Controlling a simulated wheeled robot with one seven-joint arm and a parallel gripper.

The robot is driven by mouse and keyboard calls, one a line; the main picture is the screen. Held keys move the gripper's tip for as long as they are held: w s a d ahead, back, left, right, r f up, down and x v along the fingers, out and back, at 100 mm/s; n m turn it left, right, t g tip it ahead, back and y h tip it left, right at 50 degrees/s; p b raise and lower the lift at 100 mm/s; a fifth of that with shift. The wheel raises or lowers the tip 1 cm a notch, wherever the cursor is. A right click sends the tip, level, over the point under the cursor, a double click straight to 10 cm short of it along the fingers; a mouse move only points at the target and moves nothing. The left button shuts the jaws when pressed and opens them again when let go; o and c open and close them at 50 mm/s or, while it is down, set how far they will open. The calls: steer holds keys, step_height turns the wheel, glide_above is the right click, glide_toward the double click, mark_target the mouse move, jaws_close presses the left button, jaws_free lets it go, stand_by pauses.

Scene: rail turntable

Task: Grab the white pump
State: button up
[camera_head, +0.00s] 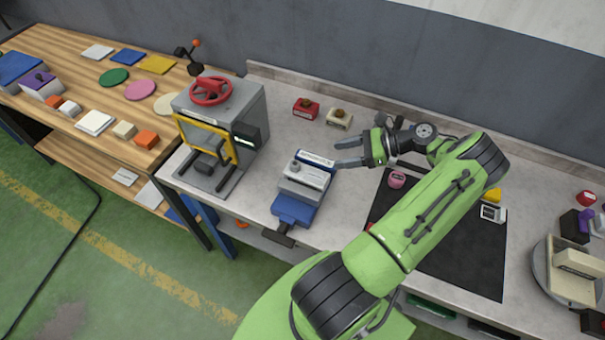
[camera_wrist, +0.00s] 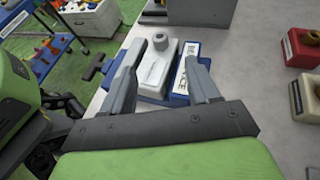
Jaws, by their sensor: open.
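The white pump (camera_head: 305,174) is a pale block with a round knob on top. It sits in the blue bench vice (camera_head: 294,210), and the wrist view shows it too (camera_wrist: 155,72). My gripper (camera_head: 338,154) is open and empty, up and to the right of the pump in the head view. In the wrist view the fingers (camera_wrist: 163,57) point toward the pump, which shows between and beyond them. They look apart from it. The vice's white label plate (camera_wrist: 187,68) lies just right of the pump.
A red block (camera_head: 305,108) and a cream block (camera_head: 338,119), each with a knob, stand behind the vice near the wall. A grey press with a red handwheel (camera_head: 210,90) stands left of the vice. A black mat (camera_head: 470,261) and a turntable (camera_head: 541,282) lie to the right.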

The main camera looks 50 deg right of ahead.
mark_target(298, 163)
steer(key=p+x, duration=0.1)
steer(key=x, duration=1.2)
steer(key=shift+w+f, duration=0.15)
steer(key=shift+f, duration=0.05)
steer(key=shift+d, duration=0.1)
steer(key=shift+c, duration=1.3)
jaws_close()
